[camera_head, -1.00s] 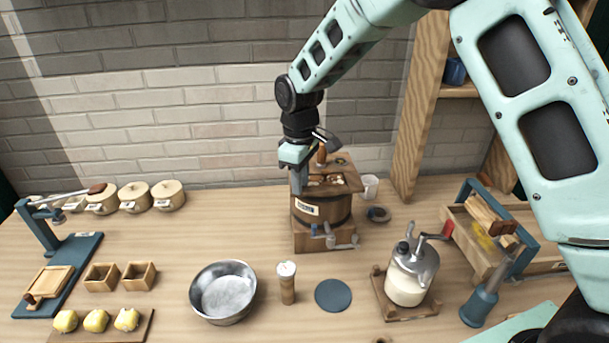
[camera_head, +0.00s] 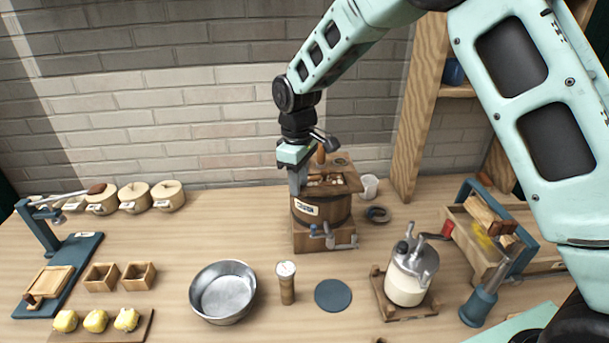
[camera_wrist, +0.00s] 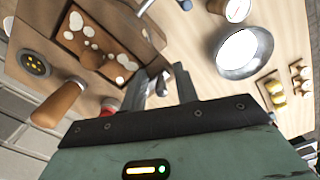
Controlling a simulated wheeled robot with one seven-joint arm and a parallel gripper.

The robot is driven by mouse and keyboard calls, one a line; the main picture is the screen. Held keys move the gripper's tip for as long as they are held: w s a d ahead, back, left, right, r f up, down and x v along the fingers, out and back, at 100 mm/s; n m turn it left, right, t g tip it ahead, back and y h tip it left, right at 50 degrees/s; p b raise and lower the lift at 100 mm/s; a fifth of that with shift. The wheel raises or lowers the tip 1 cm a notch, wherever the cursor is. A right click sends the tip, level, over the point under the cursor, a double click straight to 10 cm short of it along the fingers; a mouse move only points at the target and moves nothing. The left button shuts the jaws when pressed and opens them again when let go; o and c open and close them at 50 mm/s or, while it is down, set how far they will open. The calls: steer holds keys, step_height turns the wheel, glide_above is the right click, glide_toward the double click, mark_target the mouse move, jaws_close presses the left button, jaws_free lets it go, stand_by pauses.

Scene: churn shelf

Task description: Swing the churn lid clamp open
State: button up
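The wooden churn (camera_head: 322,212) stands against the back of the counter. Its lid has a recess with pale lumps, also in the wrist view (camera_wrist: 97,42), and an upright wooden handle (camera_wrist: 60,103). A small grey metal fitting (camera_head: 328,236) with a handle is on the churn's front. I cannot tell whether it is the lid clamp. My gripper (camera_head: 297,189) points down at the churn's left rim. In the wrist view its fingers (camera_wrist: 161,88) are apart, with a small grey metal part partly visible between or behind them. Contact cannot be told.
A white cup (camera_head: 370,186) is close to the churn's right. Lidded pots (camera_head: 135,197) are left.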

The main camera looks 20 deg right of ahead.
steer(key=shift+w+a+r, duration=0.2)
steer(key=shift+a+r, duration=0.1)
steer(key=shift+a, duration=0.35)
steer(key=shift+w+r+p, duration=0.1)
steer(key=shift+r+p, duration=0.75)
steer(key=shift+r, duration=0.1)
steer(key=shift+a+r, duration=0.15)
steer(key=shift+r, duration=0.15)
steer(key=shift+d+r+p, duration=0.25)
steer(key=shift+r+p, duration=0.3)
steer(key=shift+p, duration=0.15)
steer(key=shift+d+r+p, duration=0.15)
steer(key=shift+r+p, duration=1)
steer(key=shift+r, duration=0.35)
steer(key=shift+f, duration=0.1)
